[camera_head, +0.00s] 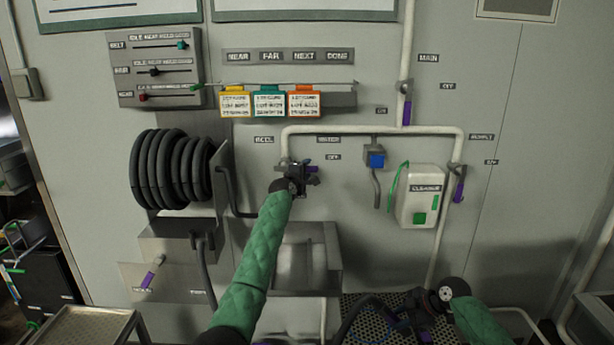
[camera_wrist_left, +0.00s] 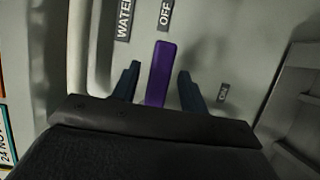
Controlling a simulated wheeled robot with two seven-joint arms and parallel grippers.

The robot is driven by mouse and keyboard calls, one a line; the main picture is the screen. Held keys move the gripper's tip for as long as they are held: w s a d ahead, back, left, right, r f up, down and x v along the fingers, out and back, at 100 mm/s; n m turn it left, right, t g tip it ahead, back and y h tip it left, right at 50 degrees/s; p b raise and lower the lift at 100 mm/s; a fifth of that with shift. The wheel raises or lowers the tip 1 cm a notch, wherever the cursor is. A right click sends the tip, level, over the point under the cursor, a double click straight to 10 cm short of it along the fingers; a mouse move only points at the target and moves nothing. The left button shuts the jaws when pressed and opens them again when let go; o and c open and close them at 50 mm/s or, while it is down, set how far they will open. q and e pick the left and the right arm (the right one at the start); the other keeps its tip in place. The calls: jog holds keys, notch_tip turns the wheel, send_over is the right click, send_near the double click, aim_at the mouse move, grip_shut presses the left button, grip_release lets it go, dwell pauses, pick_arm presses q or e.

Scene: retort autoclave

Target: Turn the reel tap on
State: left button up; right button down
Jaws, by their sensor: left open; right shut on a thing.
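The reel tap's purple lever (camera_wrist_left: 161,72) stands between the fingers of my left gripper (camera_wrist_left: 158,85) in the left wrist view. The lever points towards the OFF label (camera_wrist_left: 166,12); an ON label (camera_wrist_left: 223,93) is off to the right. Both fingers are apart, with a gap on each side of the lever. In the head view my left gripper (camera_head: 306,174) is at the tap under the white pipe and hides most of it. My right gripper (camera_head: 418,312) is low at the right, shut on a dark hose end (camera_head: 388,312) whose shape is unclear.
A black coiled hose reel (camera_head: 172,170) is on the wall at the left. A sink (camera_head: 310,282) is below my left arm. A blue-handled valve (camera_head: 376,160), a cleaner box (camera_head: 420,196) and other purple-levered taps are to the right. A perforated grate (camera_head: 362,300) lies low.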

pick_arm(q)
jog(key=shift+w, duration=0.45)
pick_arm(e)
jog(key=shift+f, duration=0.35)
pick_arm(q)
jog(key=shift+d, duration=0.1)
grip_shut()
